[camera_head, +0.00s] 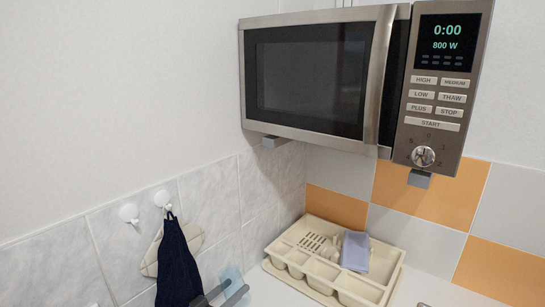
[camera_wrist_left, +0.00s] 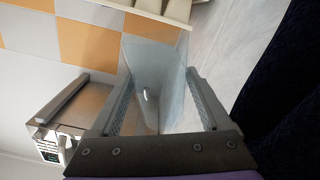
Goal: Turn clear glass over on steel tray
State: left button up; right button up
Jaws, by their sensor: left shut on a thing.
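I cannot tell which way up the glass is. The steel tray cannot be made out in either view. My right gripper is not in view.
A cream dish rack (camera_head: 330,262) with a lilac cloth or sponge (camera_head: 355,251) stands in the corner. A microwave (camera_head: 310,75) hangs above. A dark cloth (camera_head: 178,265) and a beige pad (camera_head: 150,260) hang from white wall hooks (camera_head: 162,198) close beside the left gripper.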

pick_arm(q)
jog(key=m, duration=0.1)
jog(key=m+p, duration=0.1)
jog(key=m, duration=0.1)
jog(key=shift+w+r, duration=0.2)
jog(key=shift+r, duration=0.05)
jog(key=shift+f+m, duration=0.2)
jog(key=shift+m, duration=0.4)
jog(key=shift+s, duration=0.1)
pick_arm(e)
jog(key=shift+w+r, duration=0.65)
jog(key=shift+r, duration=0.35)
pick_arm(q)
jog(key=shift+s, duration=0.15)
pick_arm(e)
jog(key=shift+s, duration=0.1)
pick_arm(q)
jog(key=shift+v, duration=0.95)
jog(key=shift+d, duration=0.1)
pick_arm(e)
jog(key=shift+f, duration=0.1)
pick_arm(q)
jog(key=shift+f+b, duration=2.2)
jog(key=shift+f, duration=2.3)
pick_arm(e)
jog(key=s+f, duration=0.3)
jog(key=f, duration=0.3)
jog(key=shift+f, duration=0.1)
pick_arm(q)
jog(key=o, duration=1.1)
